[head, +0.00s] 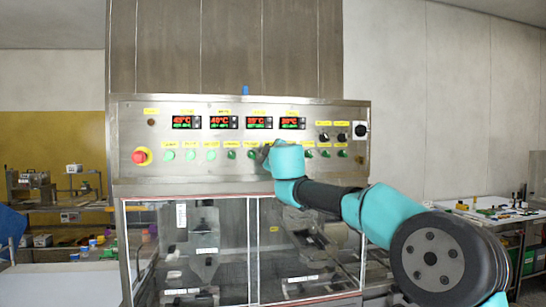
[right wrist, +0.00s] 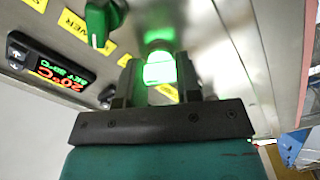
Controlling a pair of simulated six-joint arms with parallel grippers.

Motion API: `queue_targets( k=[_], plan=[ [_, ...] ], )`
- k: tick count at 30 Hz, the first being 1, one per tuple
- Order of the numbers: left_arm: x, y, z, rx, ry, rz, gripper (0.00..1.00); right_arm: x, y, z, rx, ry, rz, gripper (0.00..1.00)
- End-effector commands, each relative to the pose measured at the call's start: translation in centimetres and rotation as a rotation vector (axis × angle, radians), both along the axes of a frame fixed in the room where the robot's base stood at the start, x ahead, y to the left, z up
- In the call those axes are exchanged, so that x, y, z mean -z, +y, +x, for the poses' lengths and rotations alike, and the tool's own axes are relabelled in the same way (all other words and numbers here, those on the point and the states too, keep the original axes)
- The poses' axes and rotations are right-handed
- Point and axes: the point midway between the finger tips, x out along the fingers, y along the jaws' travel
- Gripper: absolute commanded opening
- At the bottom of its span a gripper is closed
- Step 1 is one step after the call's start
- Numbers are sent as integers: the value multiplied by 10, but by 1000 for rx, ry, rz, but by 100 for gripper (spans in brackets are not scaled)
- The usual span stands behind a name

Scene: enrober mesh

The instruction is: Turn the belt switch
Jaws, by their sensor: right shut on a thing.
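A steel control panel (head: 240,185) carries a row of green switches under yellow labels. My right arm reaches to this row, and its gripper (head: 264,153) is at the panel near the middle of the row. In the right wrist view my right gripper (right wrist: 160,78) is shut on a brightly lit green switch (right wrist: 159,66), one finger on each side of it. I cannot read this switch's label, so I cannot tell whether it is the belt switch. Another green switch (right wrist: 101,25) stands beside it. My left gripper is not in view.
A red emergency button (head: 140,156) is at the panel's left. Temperature displays (head: 223,122) sit above the switches, and black knobs (head: 342,137) are at the right. Below is a clear-windowed enclosure (head: 225,250). A table with small parts (head: 490,212) stands far right.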

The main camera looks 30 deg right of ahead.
Motion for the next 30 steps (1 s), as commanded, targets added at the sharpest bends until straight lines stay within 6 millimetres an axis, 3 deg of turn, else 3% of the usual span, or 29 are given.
queue_targets(
  k=[2, 3, 11, 23, 30],
  plan=[
    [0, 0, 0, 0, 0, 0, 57, 0, 0, 0, -1, 1, 1, 8],
    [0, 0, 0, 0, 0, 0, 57, 0, 0, 0, -1, 1, 1, 33],
    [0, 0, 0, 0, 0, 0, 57, 0, 0, 0, -1, 1, 0, 57],
    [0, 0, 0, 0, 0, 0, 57, 0, 1, -5, -1, 1, -1, 57],
    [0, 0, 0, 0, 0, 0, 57, -1, 7, -30, -1, 0, -1, 57]
  ],
)
